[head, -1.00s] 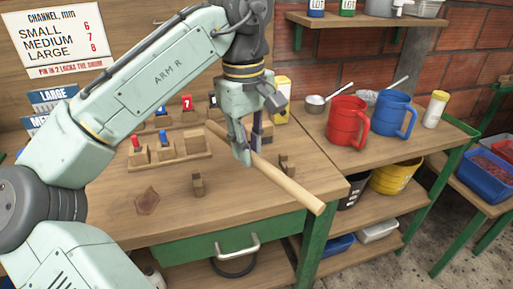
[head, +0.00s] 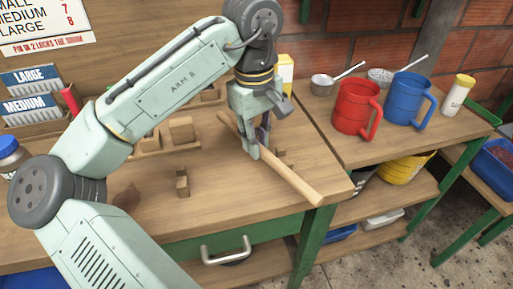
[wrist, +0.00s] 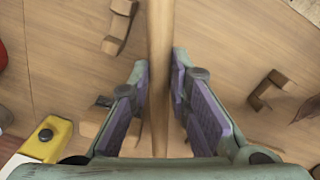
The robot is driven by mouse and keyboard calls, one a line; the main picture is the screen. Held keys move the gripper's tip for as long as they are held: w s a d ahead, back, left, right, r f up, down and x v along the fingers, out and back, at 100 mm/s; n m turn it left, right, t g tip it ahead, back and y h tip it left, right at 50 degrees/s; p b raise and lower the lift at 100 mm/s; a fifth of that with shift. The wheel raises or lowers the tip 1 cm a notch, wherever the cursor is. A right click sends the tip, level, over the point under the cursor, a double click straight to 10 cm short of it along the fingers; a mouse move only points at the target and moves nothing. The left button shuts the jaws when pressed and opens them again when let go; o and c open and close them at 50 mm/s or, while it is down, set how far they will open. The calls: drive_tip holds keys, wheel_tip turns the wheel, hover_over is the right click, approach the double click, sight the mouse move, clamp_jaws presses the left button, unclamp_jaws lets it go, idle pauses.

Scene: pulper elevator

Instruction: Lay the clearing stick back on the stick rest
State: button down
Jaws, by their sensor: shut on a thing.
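My gripper (head: 259,151) is shut around the middle of the clearing stick, a long pale wooden rod (head: 290,180). In the wrist view the stick (wrist: 160,60) runs straight between the two purple-padded fingers (wrist: 160,105). Two small notched wooden blocks on the bench look like the stick rest: a left one (head: 182,182) and a right one (head: 283,157), partly behind the stick. In the wrist view they show on either side of the stick, at upper left (wrist: 120,28) and right (wrist: 268,90). The stick crosses between them, not lying in either notch. Its height above the bench is unclear.
A red jug (head: 355,108) and a blue jug (head: 405,102) stand on the side table at right. A brown patch (head: 126,196) lies at front left. The bench front is mostly clear.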

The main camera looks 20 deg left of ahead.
drive_tip(key=shift+f, duration=1.45)
drive_tip(key=shift+f, duration=0.1)
drive_tip(key=shift+f, duration=0.5)
drive_tip(key=c, duration=1.5)
unclamp_jaws()
drive_tip(key=r, duration=1.3)
drive_tip(key=shift+s+a+r, duration=0.15)
drive_tip(key=shift+s, duration=0.05)
